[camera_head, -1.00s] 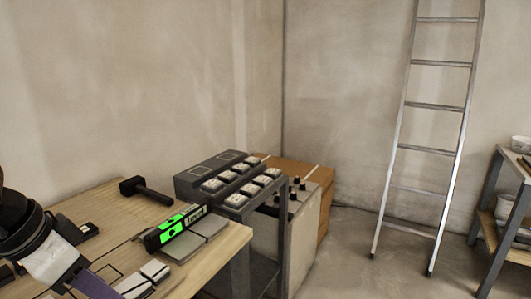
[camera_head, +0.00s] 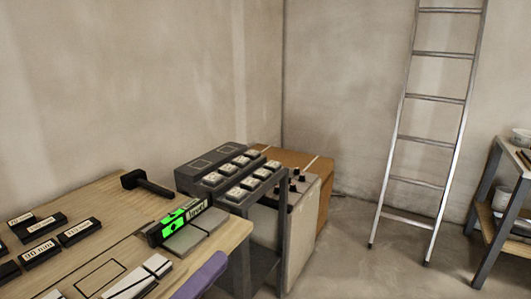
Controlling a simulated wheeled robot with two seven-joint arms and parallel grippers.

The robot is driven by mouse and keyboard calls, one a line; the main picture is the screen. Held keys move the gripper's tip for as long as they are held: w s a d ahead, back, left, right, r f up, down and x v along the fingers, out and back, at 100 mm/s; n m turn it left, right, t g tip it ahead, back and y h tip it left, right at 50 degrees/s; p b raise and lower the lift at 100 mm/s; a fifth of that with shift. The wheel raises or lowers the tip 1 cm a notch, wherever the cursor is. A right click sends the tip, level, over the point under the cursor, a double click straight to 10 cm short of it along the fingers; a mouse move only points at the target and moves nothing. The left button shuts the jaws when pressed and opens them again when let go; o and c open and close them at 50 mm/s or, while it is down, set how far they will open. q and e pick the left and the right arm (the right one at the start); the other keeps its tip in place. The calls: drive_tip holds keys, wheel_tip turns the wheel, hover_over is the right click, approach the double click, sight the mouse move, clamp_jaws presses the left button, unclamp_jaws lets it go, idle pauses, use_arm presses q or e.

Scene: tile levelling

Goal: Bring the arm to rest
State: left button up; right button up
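Only a purple piece of what appears to be my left gripper (camera_head: 203,276) shows, low in the head view at the front edge of the wooden workbench (camera_head: 115,204). Its fingertips are not clear, so I cannot tell whether it is open or holds anything. The rest of the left arm is out of the picture. My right gripper is not in view. A level with a bright green face (camera_head: 175,222) lies on the bench by grey tiles (camera_head: 184,241), apart from the purple piece in the picture.
A black mallet (camera_head: 146,185) lies at the bench's back. Several labelled black blocks (camera_head: 80,232) sit at left, and pale strips (camera_head: 137,279) lie in front. A dark rack (camera_head: 208,176) with small tiles stands beyond. A ladder (camera_head: 428,120) leans on the wall; a shelf (camera_head: 500,215) stands right.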

use_arm(q)
drive_tip(key=s+a+f+n+y, duration=0.1)
drive_tip(key=a+f+n+y, duration=0.1)
drive_tip(key=f+n+y, duration=0.35)
drive_tip(key=s+a+f+n+g+y, duration=0.1)
drive_tip(key=a+f+n+y, duration=0.1)
drive_tip(key=f+n, duration=0.55)
drive_tip(key=s+a+f+n+y, duration=0.1)
drive_tip(key=a+f+n+y, duration=0.2)
drive_tip(key=f+n, duration=0.35)
drive_tip(key=s+f+n+g+y+p, duration=0.1)
drive_tip(key=s+f+n+g+y, duration=0.1)
drive_tip(key=s+f+n+g, duration=0.4)
drive_tip(key=s+f+n, duration=0.5)
drive_tip(key=s+f, duration=0.2)
drive_tip(key=f, duration=0.2)
drive_tip(key=shift+s+d+g, duration=0.15)
drive_tip(key=shift+s+g, duration=0.15)
drive_tip(key=shift+s, duration=0.05)
drive_tip(key=shift+w, duration=0.1)
